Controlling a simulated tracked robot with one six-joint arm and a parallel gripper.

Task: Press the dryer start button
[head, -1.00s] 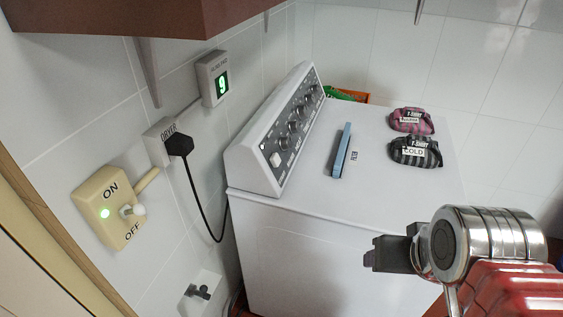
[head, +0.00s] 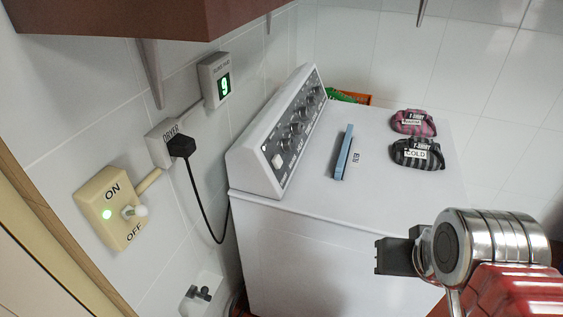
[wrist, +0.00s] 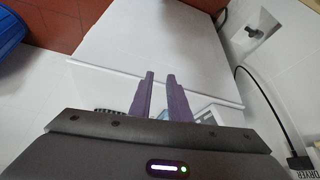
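The white dryer (head: 300,240) stands against the tiled wall. My gripper (head: 378,257) is at the lower right in the head view, in front of the dryer and well right of the button, apart from the panel. In the wrist view, the two purple fingers (wrist: 160,75) stand a little apart with nothing between them. The dryer's white body (wrist: 150,40) shows beyond them.
A brown cabinet overhangs.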

